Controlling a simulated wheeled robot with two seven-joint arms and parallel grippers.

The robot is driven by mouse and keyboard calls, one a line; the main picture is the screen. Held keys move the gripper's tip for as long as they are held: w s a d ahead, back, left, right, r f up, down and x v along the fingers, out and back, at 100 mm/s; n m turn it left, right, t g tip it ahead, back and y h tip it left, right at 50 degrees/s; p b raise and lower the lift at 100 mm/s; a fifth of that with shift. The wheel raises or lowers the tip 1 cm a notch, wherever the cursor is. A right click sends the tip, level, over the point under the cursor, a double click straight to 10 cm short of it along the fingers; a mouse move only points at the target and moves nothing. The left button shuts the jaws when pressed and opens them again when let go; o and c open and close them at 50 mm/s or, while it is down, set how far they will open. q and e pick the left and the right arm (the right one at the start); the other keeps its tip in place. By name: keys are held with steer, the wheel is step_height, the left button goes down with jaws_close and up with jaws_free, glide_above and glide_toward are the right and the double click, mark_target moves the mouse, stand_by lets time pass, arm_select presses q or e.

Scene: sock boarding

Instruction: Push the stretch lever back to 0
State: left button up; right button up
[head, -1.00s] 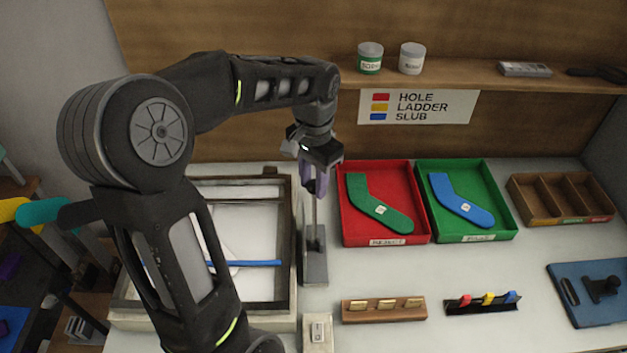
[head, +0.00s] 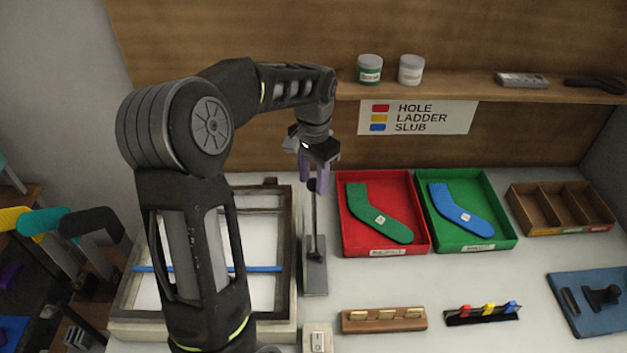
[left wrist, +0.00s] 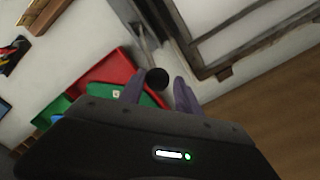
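The stretch lever is a thin grey rod (head: 314,222) with a round black knob, standing on a narrow grey base (head: 315,280) beside the light frame. My left gripper (head: 314,184) is at the top of the lever, its purple fingers pointing down by the knob. In the left wrist view the black knob (left wrist: 157,80) shows between and just past the two spread fingertips (left wrist: 158,91). The fingers look apart and not closed on it. Scale marks and the 0 cannot be read. My right gripper is not in view.
The framed white board (head: 290,215) with a blue bar stands left of the lever, partly behind my left arm. A red tray (head: 425,249) and a green tray (head: 510,240) hold socks to the right. A small switch box (head: 317,338) and wooden holder (head: 384,324) lie in front.

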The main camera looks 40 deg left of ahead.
arm_select(q)
steer(key=o, duration=0.4)
steer(key=shift+w+a+f, duration=0.1)
steer(key=shift+w+a, duration=0.1)
steer(key=shift+a, duration=0.05)
steer(key=shift+c, duration=0.2)
steer(key=shift+d, duration=0.1)
steer(key=shift+s+r+b, duration=0.1)
steer(key=shift+r+b, duration=0.45)
steer(key=shift+r, duration=3.4)
